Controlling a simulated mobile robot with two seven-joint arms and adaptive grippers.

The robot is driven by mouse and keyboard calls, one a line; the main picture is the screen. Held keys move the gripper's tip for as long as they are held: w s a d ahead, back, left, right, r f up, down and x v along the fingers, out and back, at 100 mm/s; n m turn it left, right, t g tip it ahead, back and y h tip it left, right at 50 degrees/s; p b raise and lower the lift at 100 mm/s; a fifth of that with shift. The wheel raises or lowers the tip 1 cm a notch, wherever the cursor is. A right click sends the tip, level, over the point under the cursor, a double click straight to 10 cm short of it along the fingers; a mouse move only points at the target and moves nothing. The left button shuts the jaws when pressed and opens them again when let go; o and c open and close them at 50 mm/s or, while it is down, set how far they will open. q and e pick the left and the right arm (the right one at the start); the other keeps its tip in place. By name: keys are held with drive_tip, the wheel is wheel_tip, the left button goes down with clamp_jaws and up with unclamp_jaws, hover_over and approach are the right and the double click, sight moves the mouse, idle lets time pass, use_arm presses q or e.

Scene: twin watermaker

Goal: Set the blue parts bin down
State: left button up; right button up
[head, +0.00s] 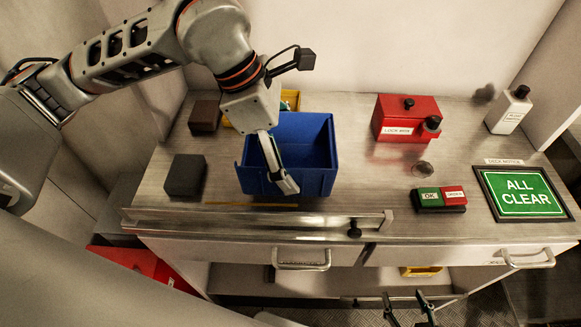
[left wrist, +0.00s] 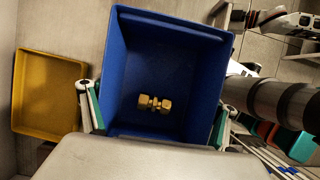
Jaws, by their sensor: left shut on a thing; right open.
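The blue parts bin (head: 318,150) is at the left-centre of the counter in the head view, open side up. I cannot tell whether its base touches the counter. My left gripper (head: 280,165) is shut on the bin. In the left wrist view its fingers (left wrist: 156,115) lie along opposite sides of the blue bin (left wrist: 175,60). A brass fitting (left wrist: 154,103) lies inside on the bin's floor. My right gripper (head: 410,308) is open and empty, low at the bottom edge of the head view, in front of the drawers.
A yellow bin (head: 290,98) stands behind the blue one. Dark blocks (head: 185,175) (head: 204,116) lie to its left. A red lock box (head: 405,115), a button box (head: 438,198), a bottle (head: 508,110) and a green sign (head: 522,192) stand right. A rail (head: 260,219) runs along the front edge.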

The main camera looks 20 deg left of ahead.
use_arm(q)
drive_tip(key=shift+f, duration=2.2)
drive_tip(key=shift+c, duration=0.2)
drive_tip(key=o, duration=1.4)
drive_tip(key=shift+f, duration=0.1)
drive_tip(key=shift+c, duration=0.2)
drive_tip(key=v, duration=1.2)
